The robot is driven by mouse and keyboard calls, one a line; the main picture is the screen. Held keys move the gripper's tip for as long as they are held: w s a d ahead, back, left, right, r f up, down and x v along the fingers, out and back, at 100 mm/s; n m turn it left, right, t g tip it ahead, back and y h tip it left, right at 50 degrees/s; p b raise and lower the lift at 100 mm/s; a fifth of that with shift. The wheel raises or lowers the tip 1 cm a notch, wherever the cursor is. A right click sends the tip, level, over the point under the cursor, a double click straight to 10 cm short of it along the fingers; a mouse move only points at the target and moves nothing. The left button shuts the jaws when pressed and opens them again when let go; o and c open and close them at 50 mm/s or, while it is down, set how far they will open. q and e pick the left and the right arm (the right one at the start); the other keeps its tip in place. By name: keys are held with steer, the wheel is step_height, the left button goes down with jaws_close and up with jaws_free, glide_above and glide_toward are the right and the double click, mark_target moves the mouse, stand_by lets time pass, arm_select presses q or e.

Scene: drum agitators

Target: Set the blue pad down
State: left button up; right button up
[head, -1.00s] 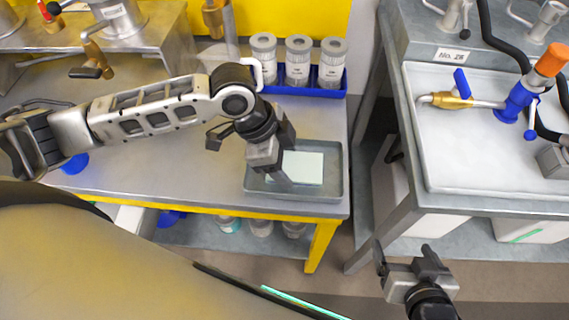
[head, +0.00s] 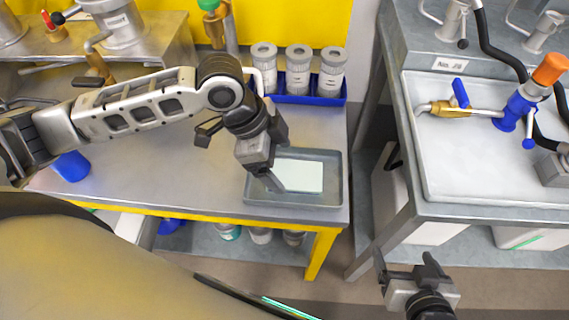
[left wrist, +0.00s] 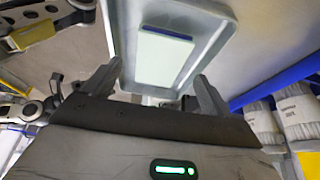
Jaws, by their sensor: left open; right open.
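A pale blue-white pad (head: 302,177) lies flat in a shallow grey tray (head: 333,197) at the bench's right end. In the left wrist view, the pad (left wrist: 163,58) lies ahead of the jaws, inside the tray rim (left wrist: 222,38). My left gripper (head: 272,182) is over the tray at the pad's left edge; its tips partly overlap the pad in the head view. In the left wrist view, its fingers (left wrist: 153,86) are apart with nothing between them. I cannot tell whether a finger touches the pad. My right gripper (head: 408,262) is open and empty, low in front of the aisle.
A blue bin (head: 310,98) with several grey cartridges stands behind the tray. A blue cup (head: 71,166) stands at the bench's left. A second bench (head: 490,180) at right carries a blue-orange valve (head: 520,105). A floor gap separates the benches.

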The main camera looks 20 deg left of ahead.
arm_select(q)
steer(key=w+v, duration=0.1)
steer(key=v, duration=0.7)
steer(key=shift+s+r+p, duration=0.3)
steer(key=shift+s+p, duration=0.1)
steer(key=shift+s, duration=0.15)
arm_select(e)
steer(key=shift+w+r, duration=0.1)
